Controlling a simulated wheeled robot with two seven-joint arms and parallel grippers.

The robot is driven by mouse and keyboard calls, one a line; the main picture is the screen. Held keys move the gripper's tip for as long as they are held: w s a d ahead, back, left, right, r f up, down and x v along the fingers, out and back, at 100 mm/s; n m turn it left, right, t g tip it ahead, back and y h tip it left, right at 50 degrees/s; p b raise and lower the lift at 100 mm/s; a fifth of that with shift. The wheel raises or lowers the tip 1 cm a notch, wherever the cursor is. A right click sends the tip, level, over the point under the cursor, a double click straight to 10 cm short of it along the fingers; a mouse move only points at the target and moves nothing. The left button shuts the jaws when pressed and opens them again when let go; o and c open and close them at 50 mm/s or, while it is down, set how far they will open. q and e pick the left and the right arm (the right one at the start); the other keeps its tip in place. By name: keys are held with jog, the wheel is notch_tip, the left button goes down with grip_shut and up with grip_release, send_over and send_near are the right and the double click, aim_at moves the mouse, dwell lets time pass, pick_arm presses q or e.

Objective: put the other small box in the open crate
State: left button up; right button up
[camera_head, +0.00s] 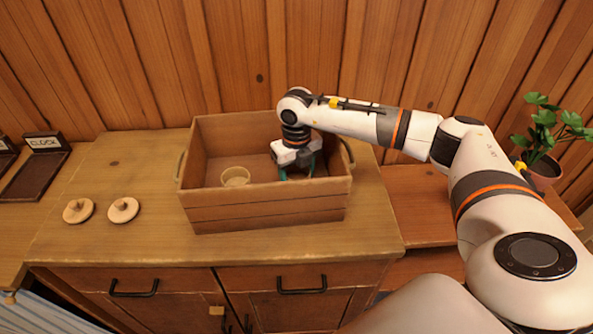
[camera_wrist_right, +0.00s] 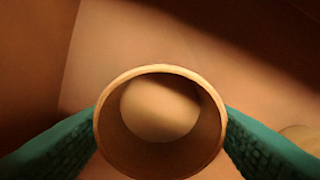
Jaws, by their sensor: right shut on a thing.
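The open crate (camera_head: 262,207) is a brown wooden box with rope handles, standing on the wooden cabinet top. One small round box (camera_head: 236,176), pale and open-topped, sits inside it left of centre. My right gripper (camera_head: 298,172) reaches down into the right part of the crate. In the right wrist view its teal fingers are shut on the other small box (camera_wrist_right: 160,150), round and open at the top, with the crate's inside around it. The head view hides this box behind the gripper and crate wall. My left gripper is out of view.
Two round wooden lids with knobs, one (camera_head: 78,210) beside the other (camera_head: 123,209), lie on the cabinet top left of the crate. A dark tray with a "CLOCK" label (camera_head: 43,143) is at far left. A potted plant (camera_head: 545,165) stands at right.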

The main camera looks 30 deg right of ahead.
jog(key=shift+f, duration=0.2)
jog(key=o, duration=0.9)
jog(key=shift+o, duration=0.2)
jog(key=shift+r, duration=0.1)
jog(key=shift+r, duration=0.6)
notch_tip(320, 180, up, 11)
jog(key=b, duration=0.1)
